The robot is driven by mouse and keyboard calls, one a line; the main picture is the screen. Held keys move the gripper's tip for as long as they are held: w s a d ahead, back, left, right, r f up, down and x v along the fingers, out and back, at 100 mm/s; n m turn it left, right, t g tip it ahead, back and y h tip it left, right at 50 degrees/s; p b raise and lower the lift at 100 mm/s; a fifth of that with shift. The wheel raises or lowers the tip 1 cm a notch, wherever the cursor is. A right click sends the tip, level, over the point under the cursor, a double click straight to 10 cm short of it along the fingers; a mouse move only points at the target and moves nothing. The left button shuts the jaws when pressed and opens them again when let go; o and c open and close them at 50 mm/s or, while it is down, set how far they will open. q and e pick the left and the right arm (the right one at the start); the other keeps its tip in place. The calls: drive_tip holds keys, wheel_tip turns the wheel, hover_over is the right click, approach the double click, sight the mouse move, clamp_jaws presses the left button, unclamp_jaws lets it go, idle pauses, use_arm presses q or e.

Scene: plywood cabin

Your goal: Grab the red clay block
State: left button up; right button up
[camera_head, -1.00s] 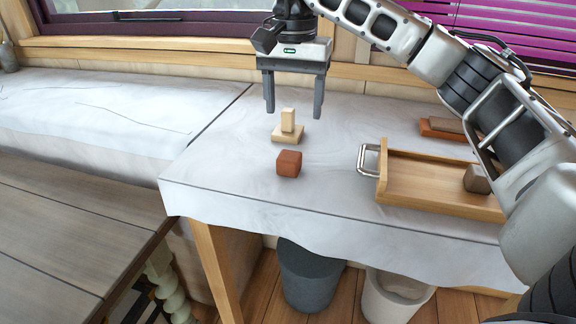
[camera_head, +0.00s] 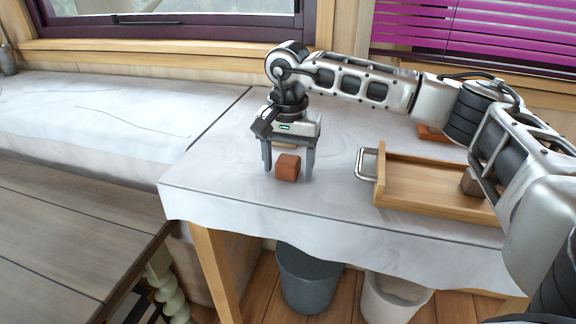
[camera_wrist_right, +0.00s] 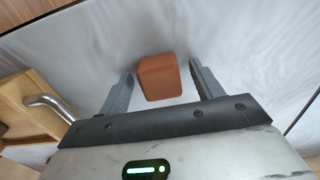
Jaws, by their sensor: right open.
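The red clay block (camera_head: 287,167) sits on the white-covered table, near the middle of the head view. My right gripper (camera_head: 288,174) is open and low over the table, with one finger on each side of the block. In the right wrist view, the block (camera_wrist_right: 158,77) lies between the spread tips of the right gripper (camera_wrist_right: 160,80), with gaps beside it. My left gripper is not in view.
A wooden tray (camera_head: 415,205) with a metal handle (camera_head: 364,165) stands to the right, holding a brown block (camera_head: 470,182). Another reddish block (camera_head: 432,133) lies behind the tray, partly hidden by my arm. The table (camera_head: 215,185) is clear left of the block.

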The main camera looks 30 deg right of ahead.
drive_tip(key=c, duration=1.1)
drive_tip(key=shift+c, duration=0.2)
drive_tip(key=shift+r, duration=0.15)
